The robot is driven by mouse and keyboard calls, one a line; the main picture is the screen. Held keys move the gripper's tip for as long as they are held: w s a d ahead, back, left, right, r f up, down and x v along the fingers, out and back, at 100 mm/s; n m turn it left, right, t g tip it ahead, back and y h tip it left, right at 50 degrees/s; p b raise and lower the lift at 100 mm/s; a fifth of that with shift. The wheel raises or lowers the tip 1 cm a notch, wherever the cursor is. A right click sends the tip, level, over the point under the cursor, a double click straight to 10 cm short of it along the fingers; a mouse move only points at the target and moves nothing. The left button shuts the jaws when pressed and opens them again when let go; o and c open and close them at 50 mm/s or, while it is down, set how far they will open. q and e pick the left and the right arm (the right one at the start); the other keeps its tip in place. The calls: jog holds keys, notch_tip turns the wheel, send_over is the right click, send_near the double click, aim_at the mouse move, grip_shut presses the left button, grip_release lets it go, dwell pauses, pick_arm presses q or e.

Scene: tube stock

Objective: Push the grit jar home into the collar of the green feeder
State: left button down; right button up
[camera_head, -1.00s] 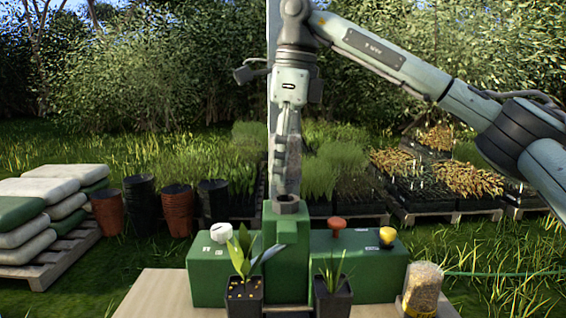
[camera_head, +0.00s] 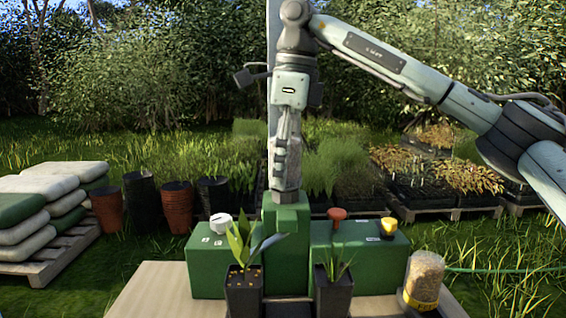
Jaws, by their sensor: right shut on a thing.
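The green feeder (camera_head: 286,255) stands on the wooden bench, with its taller middle block under my right gripper. My right gripper (camera_head: 287,165) points straight down and is shut on a greyish, mottled thing (camera_head: 285,184), which seems to be the grit jar. My fingers hide most of it. Its lower end is at the top of the middle block, where the collar is; the collar is now mostly covered. I cannot tell how deep the jar sits. My left gripper is not in view.
Two potted plants (camera_head: 244,292) (camera_head: 333,290) stand in front of the feeder. A jar of tan grains with a yellow band (camera_head: 424,278) stands at the bench's right.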

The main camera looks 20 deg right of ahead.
jog(key=shift+f, duration=0.15)
jog(key=shift+f, duration=0.25)
dwell(0.7)
jog(key=o, duration=1.3)
jog(key=shift+o, duration=0.2)
jog(key=r, duration=0.4)
jog(key=d+r, duration=0.1)
jog(key=r, duration=0.7)
jog(key=shift+s+d, duration=0.15)
jog(key=shift+s, duration=0.15)
jog(key=shift+f, duration=0.1)
